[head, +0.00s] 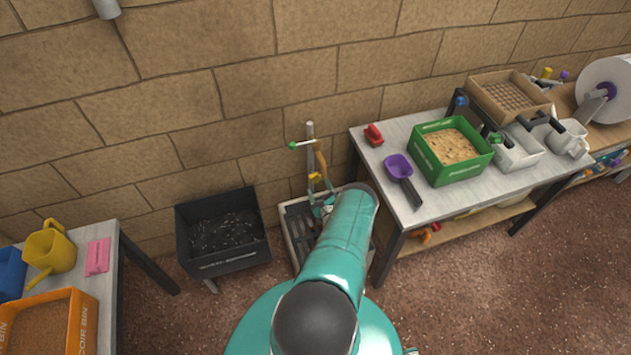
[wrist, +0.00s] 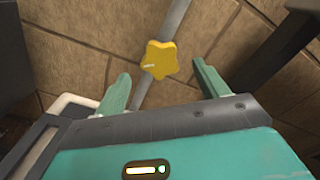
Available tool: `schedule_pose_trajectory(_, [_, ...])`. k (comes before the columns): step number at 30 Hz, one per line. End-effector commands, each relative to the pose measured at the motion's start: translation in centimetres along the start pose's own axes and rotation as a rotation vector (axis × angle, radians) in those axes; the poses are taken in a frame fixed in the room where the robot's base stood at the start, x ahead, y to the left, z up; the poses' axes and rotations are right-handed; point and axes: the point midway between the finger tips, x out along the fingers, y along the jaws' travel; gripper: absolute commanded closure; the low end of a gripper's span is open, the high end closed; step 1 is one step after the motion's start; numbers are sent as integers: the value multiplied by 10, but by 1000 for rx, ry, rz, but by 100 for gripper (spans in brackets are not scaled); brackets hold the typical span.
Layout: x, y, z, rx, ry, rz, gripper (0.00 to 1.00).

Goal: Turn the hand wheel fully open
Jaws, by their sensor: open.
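The hand wheel (wrist: 159,59) is a yellow, star-shaped knob on a grey pipe in the wrist view. A short white mark on its face points left. In the head view, it appears as a small yellow patch (head: 315,177) on the upright pipe by the wall. My gripper (wrist: 161,69) is open, with one pale green finger on each side of the wheel in the picture. No finger visibly touches the wheel, and I cannot tell the depth gap. In the head view, my arm partly hides the gripper by the pipe's lower part.
A slatted tray (head: 291,238) stands under the pipe. A black bin (head: 190,238) is left of it. A grey table (head: 408,213) with a green crate (head: 478,163) and purple scoop (head: 398,167) stands close on the right. The brick wall is behind.

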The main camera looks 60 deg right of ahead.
Motion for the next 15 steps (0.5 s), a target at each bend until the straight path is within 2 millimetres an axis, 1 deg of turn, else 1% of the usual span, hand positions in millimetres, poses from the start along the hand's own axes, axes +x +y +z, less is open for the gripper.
schedule_pose_trajectory(10, [0, 0, 0, 18, 0, 0, 27])
schedule_pose_trajectory(15, [6, 0, 0, 16, -1, 0, 27])
